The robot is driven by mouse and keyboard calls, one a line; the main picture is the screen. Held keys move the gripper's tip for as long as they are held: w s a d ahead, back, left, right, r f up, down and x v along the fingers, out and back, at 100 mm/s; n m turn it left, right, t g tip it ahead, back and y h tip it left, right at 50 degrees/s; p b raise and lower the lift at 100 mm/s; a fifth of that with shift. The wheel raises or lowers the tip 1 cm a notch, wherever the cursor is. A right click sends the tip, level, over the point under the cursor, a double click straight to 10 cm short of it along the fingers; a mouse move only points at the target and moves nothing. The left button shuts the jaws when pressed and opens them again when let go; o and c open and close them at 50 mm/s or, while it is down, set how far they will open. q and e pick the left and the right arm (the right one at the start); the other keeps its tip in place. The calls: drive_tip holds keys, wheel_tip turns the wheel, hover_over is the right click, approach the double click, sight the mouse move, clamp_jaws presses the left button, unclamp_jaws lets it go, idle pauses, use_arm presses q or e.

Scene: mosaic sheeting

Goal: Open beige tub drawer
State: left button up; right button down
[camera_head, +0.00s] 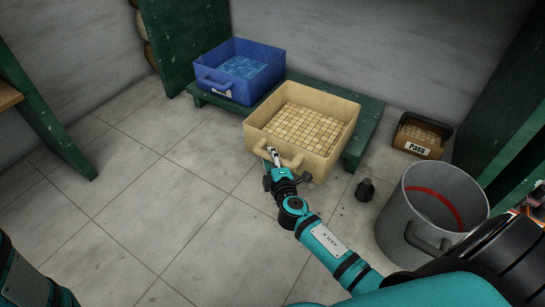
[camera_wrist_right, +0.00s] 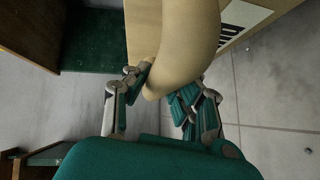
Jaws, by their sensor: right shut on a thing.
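The beige tub drawer (camera_head: 333,99) holds beige mosaic sheets and sits on a low green platform, its front jutting past the platform's front edge. A curved beige handle stands out from its front. My right gripper (camera_head: 272,165) is at the left part of this handle. In the right wrist view the handle (camera_wrist_right: 190,45) comes down between the fingers of my right gripper (camera_wrist_right: 160,97), which is shut on it. My left arm shows only at the lower left corner of the head view; its gripper is out of view.
A blue tub (camera_head: 272,75) with blue tiles sits left on the green platform (camera_head: 367,125). A grey bucket (camera_head: 400,215), a small dark object (camera_head: 365,189) and a brown box marked "Pass" (camera_head: 418,151) stand to the right. The tiled floor (camera_head: 145,185) at left is clear.

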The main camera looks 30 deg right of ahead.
drive_tip(key=shift+r, duration=0.1)
drive_tip(key=c, duration=1.1)
unclamp_jaws()
drive_tip(key=o, duration=0.6)
drive_tip(key=r, duration=0.8)
drive_tip(key=shift+w+d+r, duration=0.2)
drive_tip(key=shift+w, duration=0.1)
drive_tip(key=shift+c, duration=0.2)
drive_tip(key=shift+s+r, duration=0.25)
drive_tip(key=shift+r, duration=0.95)
drive_tip(key=c, duration=0.5)
drive_tip(key=shift+a+f, duration=0.1)
drive_tip(key=shift+f, duration=0.2)
drive_tip(key=shift+c, duration=0.2)
